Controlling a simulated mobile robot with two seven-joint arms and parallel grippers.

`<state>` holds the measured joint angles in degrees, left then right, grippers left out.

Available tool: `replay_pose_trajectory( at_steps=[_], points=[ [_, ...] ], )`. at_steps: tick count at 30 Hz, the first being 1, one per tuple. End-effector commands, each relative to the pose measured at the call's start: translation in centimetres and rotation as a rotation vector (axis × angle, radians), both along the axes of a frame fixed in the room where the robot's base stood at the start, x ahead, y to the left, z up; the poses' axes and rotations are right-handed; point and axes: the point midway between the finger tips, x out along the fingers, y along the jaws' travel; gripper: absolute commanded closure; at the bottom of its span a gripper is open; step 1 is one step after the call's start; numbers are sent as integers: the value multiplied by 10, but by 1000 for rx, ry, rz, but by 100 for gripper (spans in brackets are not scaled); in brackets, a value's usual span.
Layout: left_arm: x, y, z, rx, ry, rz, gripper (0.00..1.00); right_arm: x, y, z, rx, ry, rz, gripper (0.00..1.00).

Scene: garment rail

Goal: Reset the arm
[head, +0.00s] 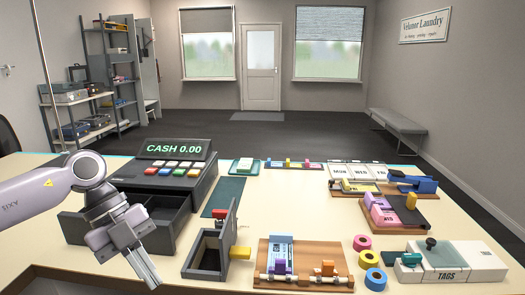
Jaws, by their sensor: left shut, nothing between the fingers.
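My left arm (45,190) comes in from the left over the table. My left gripper (147,272) points down and to the right in front of the cash register (185,158). Its fingers are together with nothing between them. The register's drawer (170,225) stands open and is partly hidden behind my gripper. My right gripper does not show in the head view.
A small dark box (208,250) with a raised lid stands just right of my left gripper. Ticket blocks on a wooden board (308,252), coloured tape rolls (375,279) and a TAGS box (455,258) fill the right side. Bare tabletop (345,220) lies between.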

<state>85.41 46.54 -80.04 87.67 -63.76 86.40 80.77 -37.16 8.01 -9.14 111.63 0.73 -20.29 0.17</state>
Motion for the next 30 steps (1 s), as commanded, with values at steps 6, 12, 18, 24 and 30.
replay_pose_trajectory(
  at_steps=[6, 12, 18, 24, 30],
  points=[
    [-29, -92, -23, -403, 22, -108, 100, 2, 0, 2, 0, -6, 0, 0],
    [-48, -153, -20, -775, 27, -68, 100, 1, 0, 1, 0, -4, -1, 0],
    [-52, -186, -9, -1098, 19, 107, 100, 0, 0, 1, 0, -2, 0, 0],
    [-38, -188, -10, -1328, 4, 401, 100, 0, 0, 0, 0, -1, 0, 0],
    [-19, -165, -38, -1427, -14, 783, 100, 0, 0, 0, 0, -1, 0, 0]
  ],
)
